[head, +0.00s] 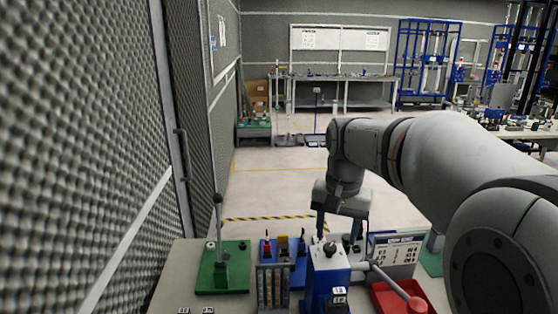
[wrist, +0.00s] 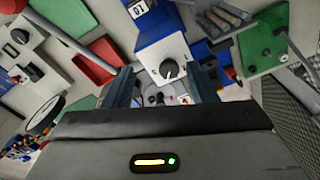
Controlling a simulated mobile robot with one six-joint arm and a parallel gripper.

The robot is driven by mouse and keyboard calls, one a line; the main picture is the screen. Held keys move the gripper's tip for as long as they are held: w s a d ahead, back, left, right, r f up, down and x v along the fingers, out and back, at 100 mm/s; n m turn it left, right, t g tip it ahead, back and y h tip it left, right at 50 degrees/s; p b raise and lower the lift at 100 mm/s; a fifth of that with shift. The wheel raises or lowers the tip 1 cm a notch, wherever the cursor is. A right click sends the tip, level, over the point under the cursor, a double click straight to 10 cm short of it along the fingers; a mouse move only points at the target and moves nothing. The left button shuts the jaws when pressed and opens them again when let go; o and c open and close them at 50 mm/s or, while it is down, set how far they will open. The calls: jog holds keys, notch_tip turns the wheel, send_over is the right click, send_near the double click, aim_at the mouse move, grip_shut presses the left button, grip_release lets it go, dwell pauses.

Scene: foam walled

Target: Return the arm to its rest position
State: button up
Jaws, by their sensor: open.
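My arm reaches in from the right of the head view, bent down over the bench. My gripper (head: 337,232) hangs fingers-down just behind a blue and white box with a black knob (head: 328,258). In the wrist view my gripper (wrist: 163,84) shows two separated fingers with a gap between them. No held object shows in the gap. The knob box (wrist: 164,52) lies just beyond the fingers there. I cannot tell whether a finger touches it. The box hides part of the fingertips in the head view.
A green base with an upright lever (head: 222,277) stands left on the bench (head: 170,280). A blue stand (head: 285,262) and a labelled panel (head: 396,254) flank the gripper. A red tray (head: 385,300) is front right. A grey textured wall (head: 75,130) borders the left; open floor (head: 280,185) lies beyond.

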jog(key=s+a+f+n+t, duration=0.1)
jog(key=s+f+n, duration=0.3)
jog(key=s, duration=1.2)
notch_tip(320, 180, down, 3)
jog(key=shift+s+f+n+t, duration=0.1)
jog(key=shift+s+n+t, duration=0.2)
jog(key=shift+t, duration=0.5)
jog(key=shift+c, duration=0.5)
